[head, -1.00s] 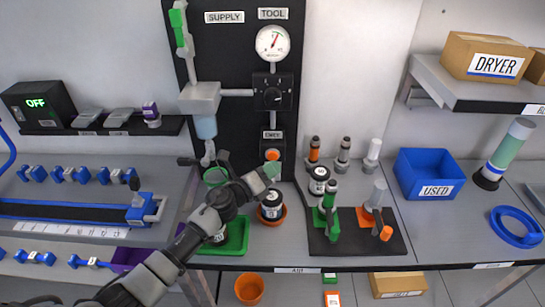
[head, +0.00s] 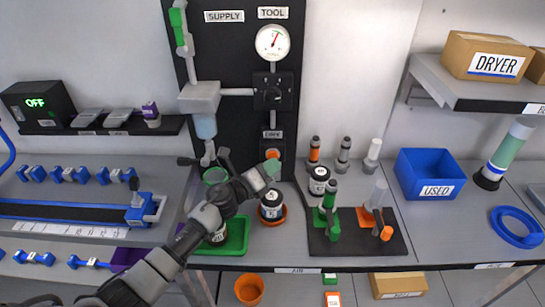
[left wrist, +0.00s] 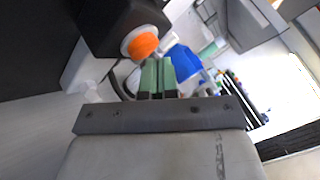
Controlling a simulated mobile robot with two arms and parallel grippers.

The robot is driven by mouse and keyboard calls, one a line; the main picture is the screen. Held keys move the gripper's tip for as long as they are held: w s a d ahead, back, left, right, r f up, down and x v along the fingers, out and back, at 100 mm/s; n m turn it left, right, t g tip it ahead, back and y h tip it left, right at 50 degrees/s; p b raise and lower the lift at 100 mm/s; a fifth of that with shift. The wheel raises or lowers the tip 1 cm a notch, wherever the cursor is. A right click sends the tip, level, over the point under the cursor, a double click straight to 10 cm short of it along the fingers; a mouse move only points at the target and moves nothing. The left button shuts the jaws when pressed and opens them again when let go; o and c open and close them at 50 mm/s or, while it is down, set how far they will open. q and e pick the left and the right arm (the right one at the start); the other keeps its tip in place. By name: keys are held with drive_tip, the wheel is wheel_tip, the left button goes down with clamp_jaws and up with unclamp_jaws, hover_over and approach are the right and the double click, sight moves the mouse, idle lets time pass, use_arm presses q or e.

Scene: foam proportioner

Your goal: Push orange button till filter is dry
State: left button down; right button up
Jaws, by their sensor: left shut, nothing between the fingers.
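The orange button (head: 273,153) is on a dark box under a small label, low on the black panel. My left gripper (head: 273,168) is shut and empty, its green fingertips at the lower edge of the button in the head view. In the left wrist view the orange button (left wrist: 143,46) shows on its white collar just beyond and left of the shut green fingers (left wrist: 158,76). I cannot tell whether they touch it. A bluish clear bowl (head: 205,126), perhaps the filter, hangs under the grey block on the panel. My right gripper is not in view.
A gauge (head: 272,42) and a black knob box (head: 272,92) are above the button. Below stand a green tray (head: 237,240), a black jar (head: 271,207) on an orange dish and a black mat (head: 322,243) with tools. A blue bin (head: 428,176) is at right.

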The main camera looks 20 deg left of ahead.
use_arm(q)
drive_tip(key=shift+w+a, duration=0.15)
drive_tip(key=shift+w, duration=0.25)
idle(0.3)
drive_tip(key=shift+s, duration=0.1)
drive_tip(key=shift+s+d, duration=0.2)
drive_tip(key=shift+s, duration=0.55)
drive_tip(key=shift+s+d+p, duration=0.15)
drive_tip(key=shift+s+p, duration=0.2)
drive_tip(key=shift+s, duration=0.05)
drive_tip(key=shift+s+d+p, duration=0.25)
drive_tip(key=shift+s+d, duration=0.05)
drive_tip(key=shift+s, duration=0.7)
drive_tip(key=shift+s+d+p, duration=0.25)
drive_tip(key=shift+s, duration=0.75)
drive_tip(key=shift+f, duration=0.1)
